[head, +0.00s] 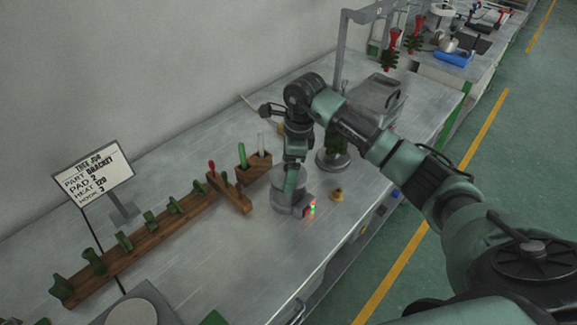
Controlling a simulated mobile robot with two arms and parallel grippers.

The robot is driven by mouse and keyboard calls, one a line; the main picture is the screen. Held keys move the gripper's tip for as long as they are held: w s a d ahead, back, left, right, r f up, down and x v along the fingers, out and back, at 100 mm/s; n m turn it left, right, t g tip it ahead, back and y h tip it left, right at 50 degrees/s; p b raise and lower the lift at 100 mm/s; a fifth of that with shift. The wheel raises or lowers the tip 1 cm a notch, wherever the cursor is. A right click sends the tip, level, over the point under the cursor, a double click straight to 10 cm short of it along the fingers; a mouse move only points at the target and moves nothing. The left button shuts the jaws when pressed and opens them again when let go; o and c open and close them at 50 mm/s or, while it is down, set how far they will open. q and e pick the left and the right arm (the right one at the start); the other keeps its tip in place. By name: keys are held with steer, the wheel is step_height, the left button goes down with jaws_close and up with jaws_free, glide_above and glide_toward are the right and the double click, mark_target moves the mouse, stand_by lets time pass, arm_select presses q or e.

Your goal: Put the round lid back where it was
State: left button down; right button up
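A small round grey metal pot (284,207) stands on the bench near the middle of the head view. A dark box with small red and green lights (311,207) is at its right side. My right gripper (292,187) reaches down from above, with its tip at the top of the pot. The arm hides the fingers, so I cannot tell whether they are open or shut. I cannot make out the round lid apart from the pot's top. My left gripper is not in view.
A wooden rack with green pieces (150,240) and a wooden block with upright tools (252,165) lie left of the pot. A small brass piece (337,194) stands to its right. A rectangular metal box (373,98) is behind.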

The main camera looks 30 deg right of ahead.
steer(key=shift+f, duration=0.3)
steer(key=shift+f, duration=0.1)
steer(key=shift+f+b, duration=0.1)
steer(key=shift+b, duration=0.25)
steer(key=o, duration=1.1)
